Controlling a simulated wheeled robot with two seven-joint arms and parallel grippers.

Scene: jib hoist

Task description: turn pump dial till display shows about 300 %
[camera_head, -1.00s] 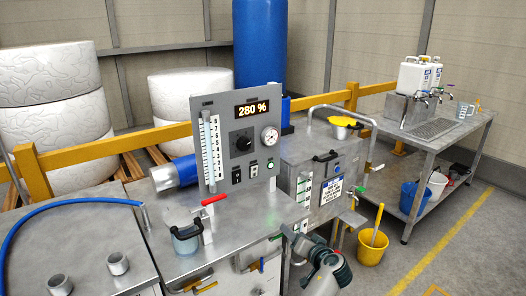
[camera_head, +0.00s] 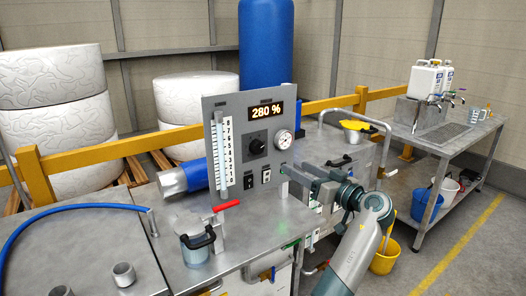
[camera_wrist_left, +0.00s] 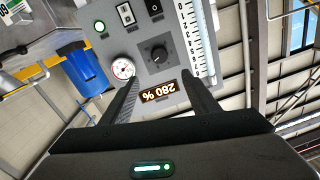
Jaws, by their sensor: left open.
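The pump dial (camera_head: 257,146) is a black knob on the grey upright panel (camera_head: 225,105). The display (camera_head: 266,110) above it reads 280 %. In the left wrist view the panel is upside down, with the dial (camera_wrist_left: 158,54) beyond the fingertips and the display (camera_wrist_left: 158,92) between the fingers. My left gripper (camera_head: 297,170) is open and empty, right of the dial and apart from it, in front of the panel's lower right. Its spread fingers also show in the left wrist view (camera_wrist_left: 160,80). My right gripper is not in view.
A pressure gauge (camera_head: 284,139) sits right of the dial. A scaled tube (camera_head: 220,150) runs down the panel's left side. Two switches are below the dial. A red-handled lever (camera_head: 227,205) and a jar (camera_head: 194,246) stand on the bench in front.

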